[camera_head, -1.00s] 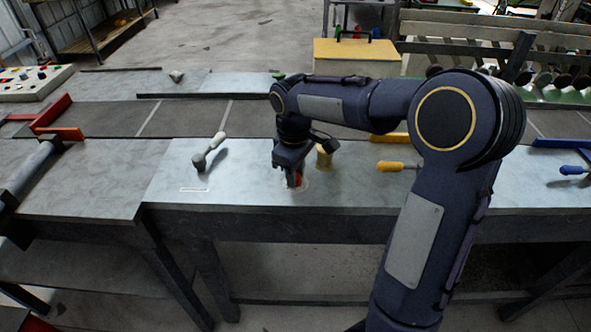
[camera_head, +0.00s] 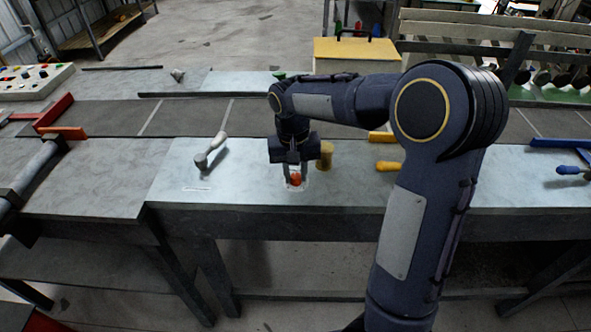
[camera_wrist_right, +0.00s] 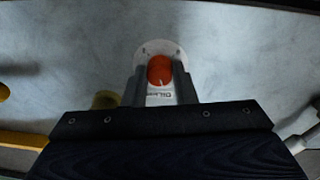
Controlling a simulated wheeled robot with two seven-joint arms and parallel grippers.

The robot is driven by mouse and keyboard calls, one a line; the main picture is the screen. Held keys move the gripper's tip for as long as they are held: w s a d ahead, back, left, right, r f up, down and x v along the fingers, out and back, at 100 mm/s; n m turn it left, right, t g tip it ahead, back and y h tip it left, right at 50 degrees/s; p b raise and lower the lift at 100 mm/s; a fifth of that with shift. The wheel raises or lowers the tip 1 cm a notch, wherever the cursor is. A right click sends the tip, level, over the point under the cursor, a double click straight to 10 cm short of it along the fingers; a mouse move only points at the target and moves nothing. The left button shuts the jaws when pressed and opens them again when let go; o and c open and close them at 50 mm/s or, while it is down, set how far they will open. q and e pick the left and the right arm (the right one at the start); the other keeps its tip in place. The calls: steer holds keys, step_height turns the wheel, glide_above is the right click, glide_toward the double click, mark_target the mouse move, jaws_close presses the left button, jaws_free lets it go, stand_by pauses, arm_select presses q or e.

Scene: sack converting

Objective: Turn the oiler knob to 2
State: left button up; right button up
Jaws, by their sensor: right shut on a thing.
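The oiler knob (camera_head: 295,179) is a small red-orange knob on a white round dial plate on the light bench top. It also shows in the right wrist view (camera_wrist_right: 160,71), with a pale pointer mark and part of the plate's lettering (camera_wrist_right: 160,97) below it. My right gripper (camera_head: 294,176) points down over the dial and is shut on the knob. In the wrist view its two fingers (camera_wrist_right: 161,80) stand on either side of the knob. The dial numbers are too small or covered to read. My left gripper is not in view.
A white-handled lever (camera_head: 211,151) stands left of the dial. A yellow-brown cylinder (camera_head: 325,155) stands close behind the gripper on the right. A yellow-handled tool (camera_head: 388,166) lies further right. A dark belt (camera_head: 185,117) crosses behind. The bench's front edge is close.

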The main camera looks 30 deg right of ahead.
mark_target(295, 175)
steer(key=m+p, duration=0.1)
steer(key=m, duration=0.5)
steer(key=shift+r+m, duration=0.1)
steer(key=shift+m, duration=0.2)
steer(key=m+p, duration=0.1)
steer(key=m, duration=0.5)
steer(key=shift+p, duration=0.4)
steer(key=o, duration=1)
steer(key=r, duration=0.7)
steer(key=shift+w+r, duration=0.2)
steer(key=shift+r, duration=0.15)
